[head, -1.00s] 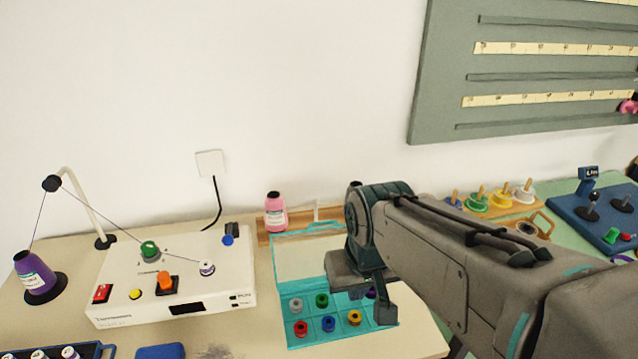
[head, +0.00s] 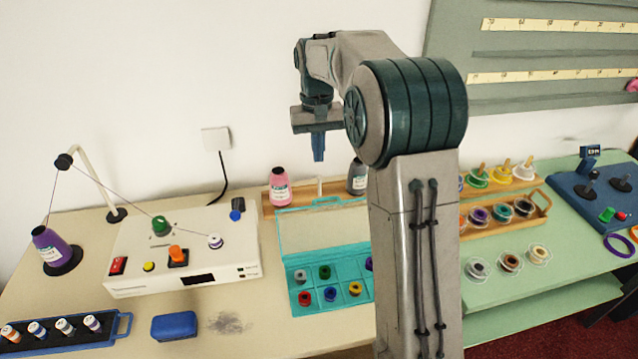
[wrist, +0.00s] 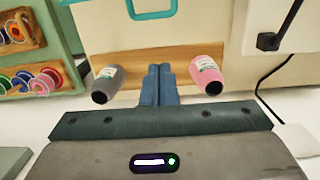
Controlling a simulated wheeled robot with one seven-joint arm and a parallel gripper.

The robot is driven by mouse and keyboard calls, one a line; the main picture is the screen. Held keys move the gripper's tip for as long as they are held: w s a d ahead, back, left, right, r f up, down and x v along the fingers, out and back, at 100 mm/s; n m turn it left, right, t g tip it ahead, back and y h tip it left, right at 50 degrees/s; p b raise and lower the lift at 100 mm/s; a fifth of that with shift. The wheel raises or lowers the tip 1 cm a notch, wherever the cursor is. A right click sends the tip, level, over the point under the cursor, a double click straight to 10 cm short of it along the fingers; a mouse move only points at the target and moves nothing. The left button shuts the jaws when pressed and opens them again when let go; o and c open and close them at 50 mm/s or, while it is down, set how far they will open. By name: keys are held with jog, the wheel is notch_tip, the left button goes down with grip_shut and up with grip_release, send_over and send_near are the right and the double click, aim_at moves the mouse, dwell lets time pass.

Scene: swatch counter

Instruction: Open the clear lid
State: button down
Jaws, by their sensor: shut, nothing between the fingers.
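The teal box (head: 287,288) stands on the counter with several coloured bobbins in its compartments; my arm covers its right side. Its clear lid (head: 322,229), a see-through pane in a teal frame, is swung open and stands up at the back of the box. My gripper (head: 318,147) is shut and empty, fingers down, high above the wooden shelf behind the lid and apart from the lid.
A white machine (head: 130,255) with a thread arm is at left. Spool racks (head: 536,210) stand at right.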

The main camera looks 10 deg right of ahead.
jog(key=s+f+p, duration=0.1)
jog(key=s+f, duration=0.2)
jog(key=f, duration=0.5)
jog(key=shift+f+p, duration=0.35)
jog(key=shift+p, duration=0.05)
jog(key=shift+s, duration=0.15)
